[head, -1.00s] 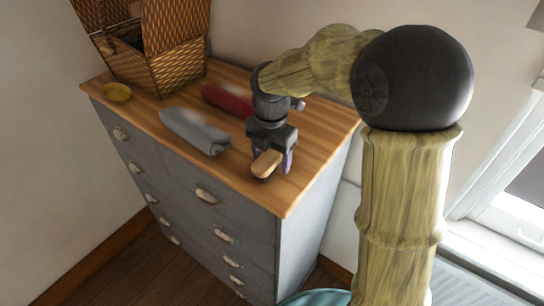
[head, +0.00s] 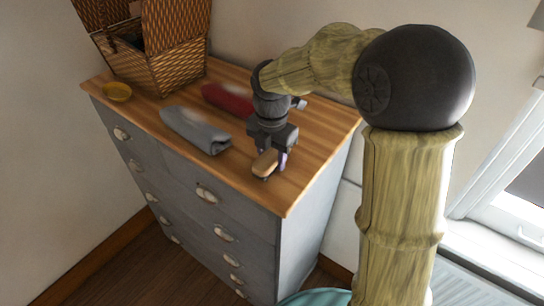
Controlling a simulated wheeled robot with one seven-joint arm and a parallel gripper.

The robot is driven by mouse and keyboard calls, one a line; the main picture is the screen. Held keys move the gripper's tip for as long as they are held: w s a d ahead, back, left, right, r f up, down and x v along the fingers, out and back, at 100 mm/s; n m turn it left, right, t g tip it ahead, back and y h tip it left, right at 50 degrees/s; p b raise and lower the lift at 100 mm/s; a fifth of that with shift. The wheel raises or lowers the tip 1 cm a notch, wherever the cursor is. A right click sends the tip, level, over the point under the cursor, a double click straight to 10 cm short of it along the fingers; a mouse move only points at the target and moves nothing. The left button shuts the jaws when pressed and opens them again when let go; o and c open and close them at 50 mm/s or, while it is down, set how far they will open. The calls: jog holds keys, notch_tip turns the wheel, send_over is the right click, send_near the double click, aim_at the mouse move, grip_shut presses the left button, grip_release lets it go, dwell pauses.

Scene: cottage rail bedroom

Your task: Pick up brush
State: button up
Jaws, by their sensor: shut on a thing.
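The brush (head: 265,163) shows as a small tan wooden oval with a dark underside, near the front right of the dresser top. My gripper (head: 270,164) points down over it, with its fingers shut on the brush. Part of the brush is hidden by the fingers and the dark gripper body. I cannot tell whether the brush touches the wood or is slightly above it.
Bare wood lies right of my gripper. A window (head: 510,205) is at the right.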

aim_at(272, 154)
notch_tip(272, 154, up, 10)
jog(key=shift+f+b, duration=0.1)
jog(key=shift+b, duration=0.75)
jog(key=o, duration=0.3)
jog(key=shift+c, duration=0.9)
